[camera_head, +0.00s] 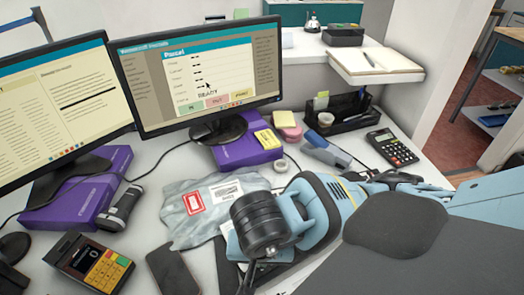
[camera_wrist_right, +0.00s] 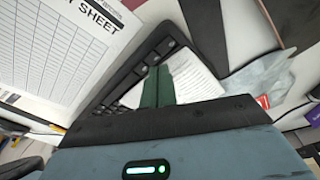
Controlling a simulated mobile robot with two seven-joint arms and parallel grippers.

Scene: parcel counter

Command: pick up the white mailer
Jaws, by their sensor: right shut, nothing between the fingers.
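The white mailer (camera_head: 181,222) is a crumpled, greyish-white plastic bag lying flat on the counter in the middle of the head view. It carries a red-framed label and a white printed label. My right arm reaches in from the right, and its wrist covers the mailer's right part. In the right wrist view the mailer (camera_wrist_right: 262,80) shows at the right edge, with a bit of its red label. My right gripper (camera_wrist_right: 158,86) is shut and empty, apart from the mailer and to one side of it. Its fingertips are hidden in the head view. My left gripper is out of view.
Two monitors (camera_head: 208,75) stand at the back. Purple boxes (camera_head: 80,187), a card terminal (camera_head: 88,262), a dark phone (camera_head: 173,270) and a calculator (camera_head: 392,147) lie around the mailer.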

